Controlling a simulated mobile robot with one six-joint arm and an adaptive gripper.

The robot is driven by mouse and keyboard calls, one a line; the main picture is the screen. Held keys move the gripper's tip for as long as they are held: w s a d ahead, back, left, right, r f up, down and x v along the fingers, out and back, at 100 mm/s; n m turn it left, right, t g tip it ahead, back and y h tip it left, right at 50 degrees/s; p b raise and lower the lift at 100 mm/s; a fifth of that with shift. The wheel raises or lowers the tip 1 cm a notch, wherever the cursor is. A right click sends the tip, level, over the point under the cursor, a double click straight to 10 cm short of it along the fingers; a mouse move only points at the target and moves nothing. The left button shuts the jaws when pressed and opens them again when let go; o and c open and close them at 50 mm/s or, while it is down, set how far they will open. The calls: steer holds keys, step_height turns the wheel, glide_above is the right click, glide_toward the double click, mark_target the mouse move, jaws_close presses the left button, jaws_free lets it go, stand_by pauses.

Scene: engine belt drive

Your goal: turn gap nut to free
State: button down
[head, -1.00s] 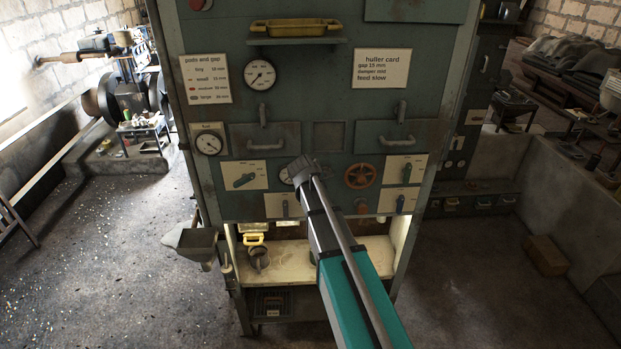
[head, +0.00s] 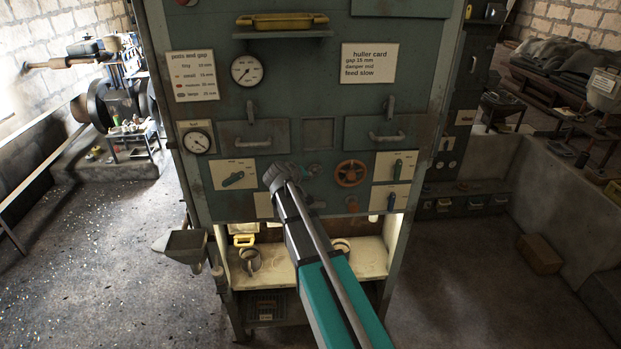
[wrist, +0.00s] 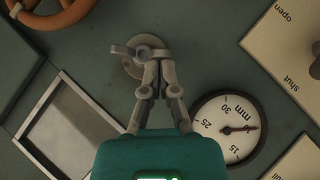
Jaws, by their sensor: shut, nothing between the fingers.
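The gap nut (wrist: 145,50) is a grey metal wing-shaped nut on a round plate on the dark green panel, at the top middle of the wrist view. My gripper (wrist: 158,58) is shut and empty, with its fingertips at the nut's near edge, overlapping it in the picture; I cannot tell whether they touch. The round gap dial (wrist: 228,125), marked in mm, sits to the lower right of the nut, with a red needle. In the head view my arm covers part of this area, and the fingers cannot be made out there.
A brown handwheel (head: 350,173) is close to the nut, also at the wrist view's upper left (wrist: 50,14). A recessed frame (wrist: 70,130) and an open/shut plate (wrist: 290,40) flank the fingers. A lit shelf (head: 370,258) lies below the panel.

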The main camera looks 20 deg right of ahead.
step_height(320, 180, down, 2)
steer(key=n+h+b, duration=0.1)
steer(key=b, duration=0.1)
steer(key=n+h+b, duration=0.1)
steer(key=b, duration=0.1)
steer(key=n+h+b, duration=0.1)
steer(key=h+b, duration=0.1)
steer(key=b, duration=0.1)
steer(key=shift+f, duration=0.25)
steer(key=n+h+b, duration=0.1)
steer(key=b, duration=0.1)
steer(key=shift+d+f+t+h+b, duration=0.1)
steer(key=shift+f+t+h+b, duration=0.05)
steer(key=shift+t+h+b, duration=0.2)
steer(key=shift+s+d, duration=0.1)
steer(key=shift+d, duration=0.05)
stand_by(0.4)
